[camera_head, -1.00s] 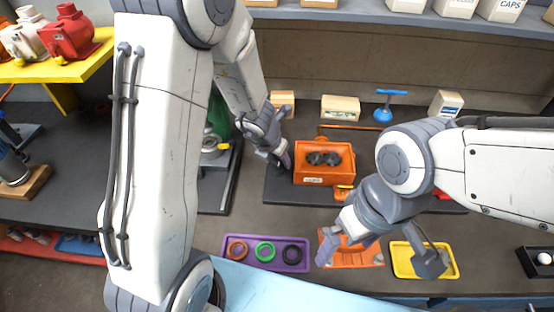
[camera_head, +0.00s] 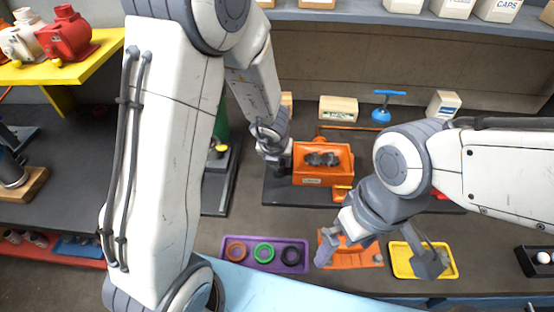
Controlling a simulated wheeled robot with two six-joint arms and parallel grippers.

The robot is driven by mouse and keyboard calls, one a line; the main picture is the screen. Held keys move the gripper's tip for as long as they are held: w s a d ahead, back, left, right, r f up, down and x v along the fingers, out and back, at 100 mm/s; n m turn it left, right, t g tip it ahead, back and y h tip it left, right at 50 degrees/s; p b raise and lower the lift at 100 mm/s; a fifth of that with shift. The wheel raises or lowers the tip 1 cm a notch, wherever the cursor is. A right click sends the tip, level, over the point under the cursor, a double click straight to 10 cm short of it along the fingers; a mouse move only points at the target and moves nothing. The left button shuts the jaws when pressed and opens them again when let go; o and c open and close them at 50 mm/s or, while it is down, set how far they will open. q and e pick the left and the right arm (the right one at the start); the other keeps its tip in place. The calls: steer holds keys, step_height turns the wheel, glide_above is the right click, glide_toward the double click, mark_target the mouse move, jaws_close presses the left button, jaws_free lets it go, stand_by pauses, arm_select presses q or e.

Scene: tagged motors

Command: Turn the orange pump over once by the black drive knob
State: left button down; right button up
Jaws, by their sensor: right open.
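The orange pump (camera_head: 323,171) sits on a dark base plate at the middle back, its open top showing dark rounded parts (camera_head: 322,159). I cannot tell a separate black drive knob; it may be hidden at the pump's left side by my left gripper. My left gripper (camera_head: 283,152) is against or right beside the pump's left side. Its fingers are too small and covered to tell open from shut. My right gripper (camera_head: 378,259) is open and empty, its fingers spread above the front trays, apart from the pump.
Purple (camera_head: 276,267), orange (camera_head: 340,258) and yellow (camera_head: 402,265) trays lie in front; the purple one holds coloured rings. A blue T-handled tool (camera_head: 382,114) and small boxes stand behind the pump. A yellow shelf (camera_head: 75,68) with red and white pumps is at left.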

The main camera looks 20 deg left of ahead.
arm_select(q)
steer(key=shift+w, duration=0.1)
stand_by(0.4)
steer(key=c, duration=0.5)
jaws_free()
steer(key=shift+r, duration=0.15)
steer(key=p+v, duration=0.7)
steer(key=v, duration=0.3)
steer(key=shift+r, duration=0.1)
